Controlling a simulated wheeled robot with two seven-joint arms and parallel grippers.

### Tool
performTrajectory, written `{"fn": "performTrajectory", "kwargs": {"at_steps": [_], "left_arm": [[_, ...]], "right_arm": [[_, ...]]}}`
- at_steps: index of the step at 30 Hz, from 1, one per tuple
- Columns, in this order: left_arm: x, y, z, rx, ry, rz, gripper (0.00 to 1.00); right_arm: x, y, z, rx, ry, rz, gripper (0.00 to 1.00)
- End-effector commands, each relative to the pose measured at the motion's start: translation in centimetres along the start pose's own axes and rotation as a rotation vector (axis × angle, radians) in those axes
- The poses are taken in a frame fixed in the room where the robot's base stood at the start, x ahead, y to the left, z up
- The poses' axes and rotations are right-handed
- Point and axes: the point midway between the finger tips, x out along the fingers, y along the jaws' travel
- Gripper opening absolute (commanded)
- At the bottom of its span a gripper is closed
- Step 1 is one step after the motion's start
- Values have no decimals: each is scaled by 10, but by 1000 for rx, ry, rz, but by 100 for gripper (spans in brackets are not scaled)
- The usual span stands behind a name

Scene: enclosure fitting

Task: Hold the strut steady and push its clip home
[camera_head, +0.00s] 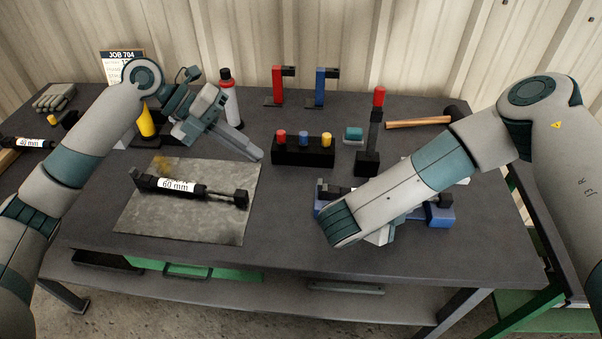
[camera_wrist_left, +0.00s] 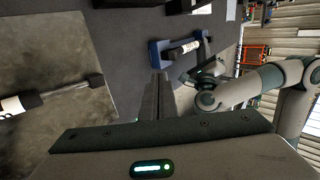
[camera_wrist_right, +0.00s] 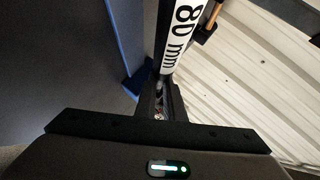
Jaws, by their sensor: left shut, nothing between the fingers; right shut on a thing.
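A strut labelled 80 mm (camera_wrist_right: 182,35) fills the top of the right wrist view. My right gripper (camera_wrist_right: 163,95) is shut on this strut near its lower end. In the head view the strut lies over a blue cradle (camera_head: 441,217), largely hidden by my right forearm. The left wrist view shows the blue cradle (camera_wrist_left: 154,52) and the strut's white label (camera_wrist_left: 186,49). My left gripper (camera_head: 258,155) is shut and empty, above the table between the grey mat and the block of coloured pegs. The strut's clip cannot be told apart clearly.
A 60 mm strut (camera_head: 190,187) lies on the grey mat (camera_head: 222,222). Table is clear between mat and cradle.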

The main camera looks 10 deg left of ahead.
Motion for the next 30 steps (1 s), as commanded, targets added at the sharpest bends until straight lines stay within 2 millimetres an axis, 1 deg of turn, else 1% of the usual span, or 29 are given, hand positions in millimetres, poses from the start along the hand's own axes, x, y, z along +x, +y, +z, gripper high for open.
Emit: {"fn": "performTrajectory", "kwargs": {"at_steps": [1, 5, 8, 11, 17, 24, 26, 27, 30], "left_arm": [[1, 0, 0, 0, 0, 0, 0], [4, 0, 0, -1, 1, 0, 0], [11, 0, 0, -1, 3, -1, 0], [21, 0, 0, 0, 3, 0, 0], [52, 0, -1, 0, 4, -1, 0], [95, 0, -1, -1, 4, -1, 0], [104, 0, -1, -1, 3, -2, 0], [108, -7, 0, 2, 1, -3, 0], [118, -16, 0, 1, 2, -2, 0]], "right_arm": [[0, 4, 1, -4, -3, 6, 0], [0, 4, 1, -4, -3, 6, 0], [0, 4, 1, -4, -3, 6, 0], [0, 4, 1, -4, -3, 6, 0], [0, 4, 1, -4, -3, 6, 0], [0, 4, 1, -4, -3, 6, 0], [0, 4, 1, -4, -3, 6, 0], [0, 3, 1, -4, -3, 6, 0], [0, 4, 1, -4, -3, 6, 0]]}}
